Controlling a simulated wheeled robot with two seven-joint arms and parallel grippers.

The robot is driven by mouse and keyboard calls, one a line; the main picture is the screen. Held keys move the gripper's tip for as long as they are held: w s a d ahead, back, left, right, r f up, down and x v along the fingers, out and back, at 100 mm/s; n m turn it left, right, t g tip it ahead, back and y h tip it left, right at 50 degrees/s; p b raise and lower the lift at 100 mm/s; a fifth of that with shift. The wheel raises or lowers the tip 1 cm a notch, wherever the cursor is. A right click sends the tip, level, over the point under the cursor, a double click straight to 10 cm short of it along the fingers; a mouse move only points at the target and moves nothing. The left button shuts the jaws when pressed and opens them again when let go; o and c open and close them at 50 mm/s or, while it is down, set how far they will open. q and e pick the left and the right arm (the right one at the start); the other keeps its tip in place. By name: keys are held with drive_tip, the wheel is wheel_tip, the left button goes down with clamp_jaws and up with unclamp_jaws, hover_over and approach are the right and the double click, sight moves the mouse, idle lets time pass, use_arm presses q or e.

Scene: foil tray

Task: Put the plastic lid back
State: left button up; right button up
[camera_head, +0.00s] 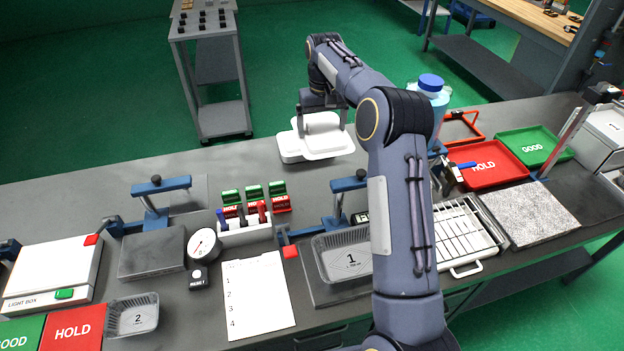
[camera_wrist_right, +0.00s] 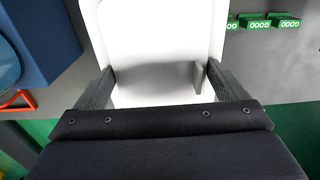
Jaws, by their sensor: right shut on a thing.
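A white plastic lid (camera_head: 328,146) is near the far edge of the bench in the head view. A white box-like piece (camera_head: 291,150) shows beside and partly behind it; I cannot tell whether the two touch. My right gripper (camera_head: 322,128) is over the lid and shut on it, with its fingers pointing down. In the right wrist view the white lid (camera_wrist_right: 155,35) fills the space between the two fingers of the gripper (camera_wrist_right: 155,82), and a small upright fin stands near the right finger. My left gripper is out of view.
Foil tray 1 (camera_head: 328,273) sits on a dark plate; foil tray 2 (camera_head: 118,331) is at the front left. A blue-capped bottle (camera_head: 430,83) stands behind my right arm. Red (camera_head: 484,178) and green (camera_head: 548,134) trays are at right.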

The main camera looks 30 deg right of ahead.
drive_tip(key=f+b, duration=0.1)
drive_tip(key=f, duration=0.3)
drive_tip(key=f+b, duration=0.2)
drive_tip(key=f, duration=0.3)
drive_tip(key=f+b, duration=0.2)
drive_tip(key=f, duration=0.2)
drive_tip(key=shift+w+f, duration=0.15)
drive_tip(key=shift+w, duration=0.1)
wheel_tip(320, 180, down, 5)
drive_tip(key=shift+f+p, duration=0.15)
drive_tip(key=shift+p, duration=0.25)
drive_tip(key=shift+f, duration=0.3)
